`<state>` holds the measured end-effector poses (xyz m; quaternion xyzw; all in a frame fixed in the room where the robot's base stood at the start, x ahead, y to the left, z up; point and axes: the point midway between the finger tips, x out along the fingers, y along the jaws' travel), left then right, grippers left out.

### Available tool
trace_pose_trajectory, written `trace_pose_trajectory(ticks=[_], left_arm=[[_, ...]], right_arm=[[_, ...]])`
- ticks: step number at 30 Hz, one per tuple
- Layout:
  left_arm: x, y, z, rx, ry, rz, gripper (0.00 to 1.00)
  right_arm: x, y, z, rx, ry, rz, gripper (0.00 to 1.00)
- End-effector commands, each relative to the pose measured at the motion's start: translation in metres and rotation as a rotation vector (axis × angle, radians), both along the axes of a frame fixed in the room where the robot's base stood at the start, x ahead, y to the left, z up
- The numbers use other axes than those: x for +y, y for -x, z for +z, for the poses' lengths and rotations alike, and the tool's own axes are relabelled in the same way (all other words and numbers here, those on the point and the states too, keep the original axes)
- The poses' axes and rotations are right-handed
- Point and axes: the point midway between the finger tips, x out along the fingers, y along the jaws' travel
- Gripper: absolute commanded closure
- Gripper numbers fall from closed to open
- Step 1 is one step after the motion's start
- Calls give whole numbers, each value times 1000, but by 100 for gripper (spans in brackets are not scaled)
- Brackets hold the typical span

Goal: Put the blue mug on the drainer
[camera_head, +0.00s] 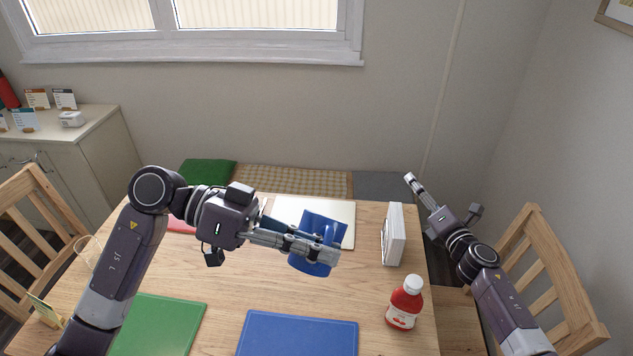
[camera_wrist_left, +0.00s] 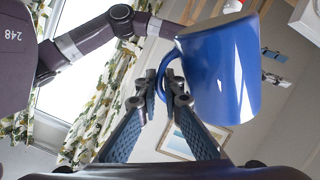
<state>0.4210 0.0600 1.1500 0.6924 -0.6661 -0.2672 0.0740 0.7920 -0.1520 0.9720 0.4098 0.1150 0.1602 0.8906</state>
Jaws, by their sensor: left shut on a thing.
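The blue mug (camera_head: 322,222) is held in the air over the wooden table in the head view. My left gripper (camera_head: 312,250) is shut on it, and its fingers partly cover the mug. In the left wrist view the mug (camera_wrist_left: 225,70) hangs beyond the fingertips, with its handle between the fingers of my left gripper (camera_wrist_left: 172,92). My right gripper (camera_head: 411,181) is away at the right, above the table's right edge, with no object visible in it. Whether its fingers are parted is unclear. I cannot make out a drainer in either view.
A red bottle (camera_head: 405,304) and an upright white box (camera_head: 393,236) stand on the table's right side. Blue (camera_head: 297,335), green (camera_head: 157,325) and pale (camera_head: 341,217) flat boards lie on the table. Wooden chairs stand left (camera_head: 35,222) and right (camera_head: 545,270).

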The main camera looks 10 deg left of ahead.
Motion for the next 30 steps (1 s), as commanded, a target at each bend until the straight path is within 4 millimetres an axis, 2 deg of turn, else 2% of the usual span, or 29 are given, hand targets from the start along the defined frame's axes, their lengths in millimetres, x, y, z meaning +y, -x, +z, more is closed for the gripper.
trace_pose_trajectory(ticks=[1, 3, 8, 11, 14, 18, 21, 24, 30], left_arm=[[0, 0, 1, -2, 2, 0, 100], [0, 0, 1, -2, 2, 0, 100], [0, 0, 1, -2, 2, 0, 100], [0, 0, 1, -2, 2, 0, 100], [0, 0, 1, -2, 2, 0, 100], [0, 0, 1, -2, 2, 0, 100], [0, 0, 1, -2, 2, 0, 100], [0, 0, 1, -2, 2, 0, 100], [0, 0, 1, -2, 2, 0, 100]], right_arm=[[20, -5, 28, -54, 29, 60, 24], [48, -6, 60, -122, 74, 146, 24], [114, 4, 128, -282, 188, 359, 24], [157, 21, 167, -390, 278, 503, 24], [198, 47, 203, -507, 385, 663, 24], [249, 97, 245, -692, 588, 923, 24], [273, 138, 261, -815, 762, 1120, 24], [281, 175, 268, -916, 951, 1313, 24], [270, 237, 270, -1059, 1352, 1702, 24]])
